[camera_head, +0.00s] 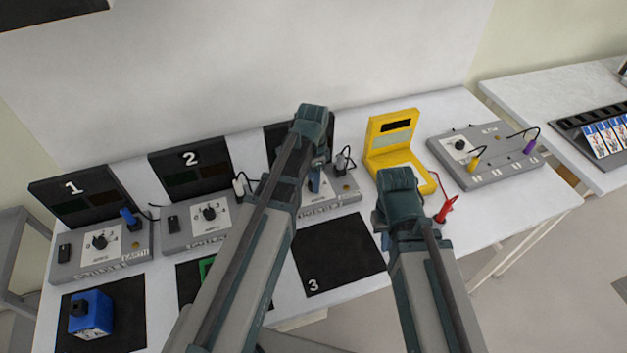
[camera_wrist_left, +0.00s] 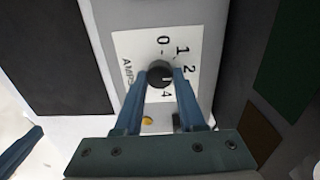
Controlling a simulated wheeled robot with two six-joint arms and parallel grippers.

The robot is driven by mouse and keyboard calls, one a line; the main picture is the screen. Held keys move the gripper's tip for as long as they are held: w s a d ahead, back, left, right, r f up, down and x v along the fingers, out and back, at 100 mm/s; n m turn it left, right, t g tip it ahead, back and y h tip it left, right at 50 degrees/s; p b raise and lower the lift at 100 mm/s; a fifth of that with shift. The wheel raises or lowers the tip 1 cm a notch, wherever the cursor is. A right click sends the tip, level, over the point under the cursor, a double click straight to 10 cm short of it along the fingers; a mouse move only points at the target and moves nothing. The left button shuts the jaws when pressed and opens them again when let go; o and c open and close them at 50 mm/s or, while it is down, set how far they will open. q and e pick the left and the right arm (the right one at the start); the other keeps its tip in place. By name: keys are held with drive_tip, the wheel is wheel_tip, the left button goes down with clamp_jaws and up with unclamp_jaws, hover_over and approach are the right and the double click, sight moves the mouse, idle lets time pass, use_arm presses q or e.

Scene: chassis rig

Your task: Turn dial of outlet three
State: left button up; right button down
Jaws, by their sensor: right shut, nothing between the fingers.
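Outlet three is a grey box (camera_head: 346,188) on the table, behind the black mat marked 3. My left gripper (camera_head: 315,182) is over it and hides its dial in the head view. In the left wrist view the dial is a round black knob (camera_wrist_left: 160,73) on a white plate with numbers around it. The two blue fingers of my left gripper (camera_wrist_left: 161,76) stand on either side of the knob, very close to it; I cannot tell whether they press on it. My right gripper (camera_head: 397,190) is shut and empty over the table, right of mat 3.
Outlets one (camera_head: 95,245) and two (camera_head: 200,222) stand to the left. A blue block (camera_head: 91,313) sits on the front left mat. A yellow case (camera_head: 393,140) and a grey box with plugs (camera_head: 500,160) are to the right. Mat 3 (camera_head: 340,255) is bare.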

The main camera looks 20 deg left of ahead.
use_arm(q)
clamp_jaws()
drive_tip(key=shift+n, duration=0.3)
drive_tip(key=n, duration=0.6)
drive_tip(key=shift+a+n, duration=0.1)
drive_tip(key=shift+n, duration=0.2)
drive_tip(key=n, duration=0.4)
drive_tip(key=shift+n, duration=2.2)
